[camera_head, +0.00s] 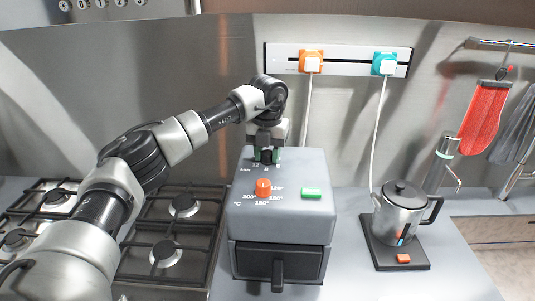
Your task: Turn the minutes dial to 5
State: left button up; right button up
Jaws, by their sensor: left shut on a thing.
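A grey appliance (310,221) with a black front drawer stands on the counter in the middle. Its top has a minutes dial (267,157) toward the back, mostly hidden by my left gripper, with small white marks around it. My left gripper (267,156) points down from above and is shut on the minutes dial. The dial's exact setting cannot be read. An orange temperature dial (263,187) with degree numbers sits nearer the front. A green button (311,193) is to its right. My right gripper is not in view.
A gas hob (180,205) lies to the left of the appliance. A metal kettle (403,213) stands on a dark base to the right. A wall power strip (345,61) holds orange and teal plugs with hanging cords. Red and grey cloths hang at far right.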

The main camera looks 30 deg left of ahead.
pick_arm(q)
jog(key=m, duration=0.4)
jog(key=shift+r+m, duration=0.15)
jog(key=shift+m, duration=0.15)
jog(key=m, duration=0.3)
jog(key=shift+m, duration=0.3)
jog(key=m, duration=0.8)
jog(key=shift+r+m, duration=0.1)
jog(key=shift+m, duration=0.2)
jog(key=o, duration=0.9)
